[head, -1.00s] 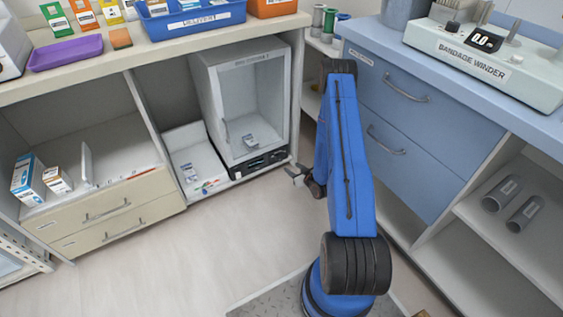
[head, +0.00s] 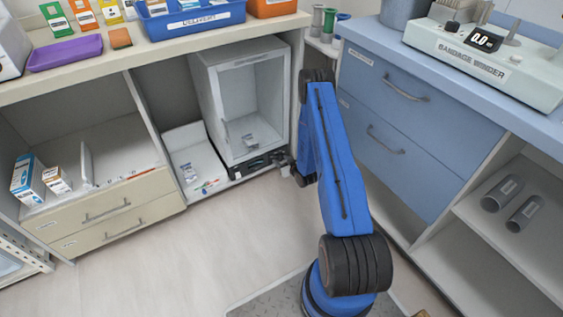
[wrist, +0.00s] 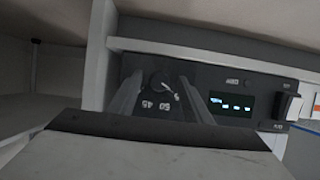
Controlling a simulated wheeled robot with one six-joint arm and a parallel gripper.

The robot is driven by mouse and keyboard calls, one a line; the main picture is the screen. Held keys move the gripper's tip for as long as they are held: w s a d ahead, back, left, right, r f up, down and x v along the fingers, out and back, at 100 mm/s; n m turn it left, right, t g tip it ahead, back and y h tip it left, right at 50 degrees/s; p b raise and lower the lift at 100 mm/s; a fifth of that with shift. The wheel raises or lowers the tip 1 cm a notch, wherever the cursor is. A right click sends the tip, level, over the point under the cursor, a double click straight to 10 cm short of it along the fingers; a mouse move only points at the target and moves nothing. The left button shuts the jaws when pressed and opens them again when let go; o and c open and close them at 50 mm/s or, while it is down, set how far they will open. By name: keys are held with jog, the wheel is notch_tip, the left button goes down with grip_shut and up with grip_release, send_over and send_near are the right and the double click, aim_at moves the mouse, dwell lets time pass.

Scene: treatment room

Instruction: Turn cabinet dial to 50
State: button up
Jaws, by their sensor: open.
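The white cabinet (head: 203,75) with a clear front stands in the open bay under the left counter. Its dark control panel (head: 252,165) runs along the bottom front. In the wrist view the panel is upside down, with the round dark dial (wrist: 160,80) and the numbers 45 and 50 near it. A light mark shows on the dial, but its exact setting is hard to read. My gripper (head: 284,161) is at the right end of the panel. In the wrist view its two open fingers stand on either side of the dial; contact cannot be told.
A lit display (wrist: 232,104) and a light switch-like part (wrist: 288,105) sit beside the dial on the panel. Blue drawers (head: 385,120) stand close to the right of my arm. The floor in front is clear.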

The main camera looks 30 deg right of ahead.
jog(key=c, duration=1.1)
jog(key=shift+o, duration=0.2)
jog(key=m+y, duration=0.2)
jog(key=shift+d+m, duration=0.15)
jog(key=shift+m, duration=0.15)
jog(key=shift+m+y, duration=0.8)
jog(key=shift+m, duration=0.5)
jog(key=shift+d, duration=0.1)
